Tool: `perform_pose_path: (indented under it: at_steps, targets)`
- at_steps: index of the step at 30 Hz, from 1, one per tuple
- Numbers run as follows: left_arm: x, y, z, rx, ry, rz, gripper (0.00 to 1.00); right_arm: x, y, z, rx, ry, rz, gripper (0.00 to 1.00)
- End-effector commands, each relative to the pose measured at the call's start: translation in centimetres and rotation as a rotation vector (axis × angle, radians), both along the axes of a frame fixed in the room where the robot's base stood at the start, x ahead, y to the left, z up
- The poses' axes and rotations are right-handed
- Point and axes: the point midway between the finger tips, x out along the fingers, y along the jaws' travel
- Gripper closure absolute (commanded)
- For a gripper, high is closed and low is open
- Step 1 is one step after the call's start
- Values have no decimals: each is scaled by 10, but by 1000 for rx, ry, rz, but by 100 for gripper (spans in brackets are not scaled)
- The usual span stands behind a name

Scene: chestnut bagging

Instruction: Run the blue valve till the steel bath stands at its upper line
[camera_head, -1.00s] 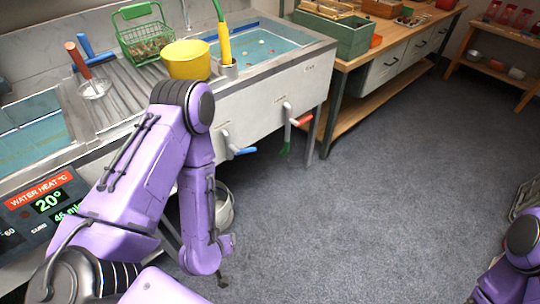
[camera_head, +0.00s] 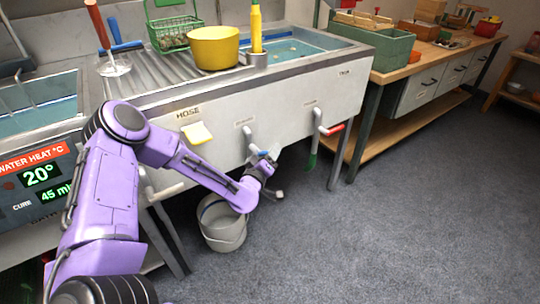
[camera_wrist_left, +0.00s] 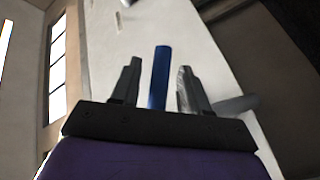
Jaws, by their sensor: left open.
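The blue valve handle (camera_head: 264,154) sits on a pipe under the front of the white sink unit, and my left gripper (camera_head: 274,165) is at it. In the left wrist view the blue handle (camera_wrist_left: 159,78) stands between the two open fingers of my left gripper (camera_wrist_left: 158,85), with a gap on both sides. A steel-rimmed bath (camera_head: 40,112) holding water is at the left; another water-filled basin (camera_head: 290,48) is at the right of the unit. My right gripper is out of view.
A red valve handle (camera_head: 334,130) is right of the blue one. A grey bucket (camera_head: 222,226) stands on the floor below. A yellow pot (camera_head: 214,46) and green basket (camera_head: 174,32) are on the drainer. A heat panel (camera_head: 40,180) reads 20°. Floor at right is clear.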

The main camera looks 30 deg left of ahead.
Motion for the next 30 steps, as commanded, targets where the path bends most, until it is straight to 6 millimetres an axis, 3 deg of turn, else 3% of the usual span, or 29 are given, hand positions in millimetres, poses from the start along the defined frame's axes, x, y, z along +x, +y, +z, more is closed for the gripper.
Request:
perform_pose_path:
  at_steps: [9,13,20,24,30]
  targets:
    - [5,0,0,-1,1,0,58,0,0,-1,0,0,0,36]
    - [5,0,0,-1,1,0,100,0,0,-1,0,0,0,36]
    - [5,0,-3,-9,-22,0,100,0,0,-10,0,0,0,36]
    - [7,-1,-5,-57,-144,0,100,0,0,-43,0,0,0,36]
    - [9,-2,7,-141,-343,-1,100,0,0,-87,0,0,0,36]
